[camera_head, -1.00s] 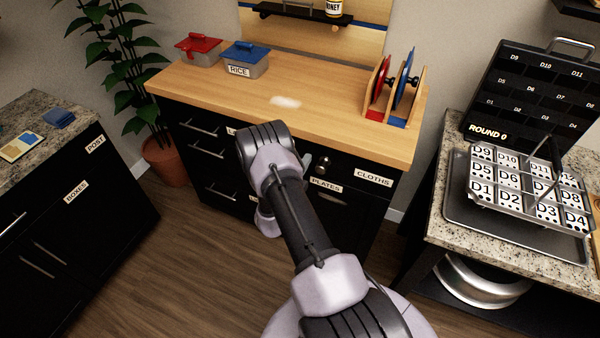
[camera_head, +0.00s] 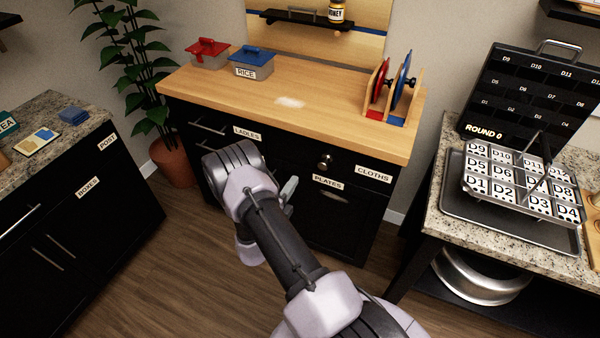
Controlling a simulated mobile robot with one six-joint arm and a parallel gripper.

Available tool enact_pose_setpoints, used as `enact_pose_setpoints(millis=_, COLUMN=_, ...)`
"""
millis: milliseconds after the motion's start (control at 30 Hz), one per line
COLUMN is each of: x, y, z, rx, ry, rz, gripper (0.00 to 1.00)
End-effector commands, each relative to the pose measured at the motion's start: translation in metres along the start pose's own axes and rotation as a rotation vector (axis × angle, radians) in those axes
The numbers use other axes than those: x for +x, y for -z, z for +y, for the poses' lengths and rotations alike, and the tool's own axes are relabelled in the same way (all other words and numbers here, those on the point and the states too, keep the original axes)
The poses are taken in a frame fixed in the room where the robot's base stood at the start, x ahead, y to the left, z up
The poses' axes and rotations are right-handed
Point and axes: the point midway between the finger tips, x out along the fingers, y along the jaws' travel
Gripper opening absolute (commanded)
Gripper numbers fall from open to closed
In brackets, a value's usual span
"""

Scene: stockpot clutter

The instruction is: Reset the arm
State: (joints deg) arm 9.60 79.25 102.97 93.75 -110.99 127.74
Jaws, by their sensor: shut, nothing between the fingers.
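My arm reaches forward from the bottom of the view, bent at the elbow in front of the wooden-topped cabinet (camera_head: 395,145). Only a small pale grey tip of my gripper (camera_head: 290,190) shows beside the arm, in front of the cabinet's drawers; the rest is hidden behind the arm. The gripper looks shut and empty. It is below the countertop edge, and I cannot tell its distance from the drawer fronts.
On the countertop are a red-lidded box (camera_head: 208,55), a blue-lidded RICE box (camera_head: 252,65), a plate rack (camera_head: 390,90) and a pale patch (camera_head: 290,102). A granite counter with a wire rack (camera_head: 520,185) stands right; another cabinet (camera_head: 85,200) stands left. Open floor lies between.

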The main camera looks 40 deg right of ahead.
Motion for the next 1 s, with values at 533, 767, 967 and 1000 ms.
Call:
enact_pose_setpoints(millis=533, x=-0.051, y=-0.135, z=-0.178, rx=-0.08, ry=-0.418, rz=-0.439, gripper=0.0)
enact_pose_setpoints(millis=767, x=-0.238, y=-0.111, z=-0.314, rx=-0.635, ry=-0.445, rz=-1.174, gripper=0.0)
enact_pose_setpoints(millis=967, x=-0.357, y=0.021, z=-0.332, rx=-1.185, ry=-0.262, rz=-1.584, gripper=0.0)
enact_pose_setpoints(millis=1000, x=-0.368, y=0.042, z=-0.329, rx=-1.26, ry=-0.236, rz=-1.627, gripper=0.0)
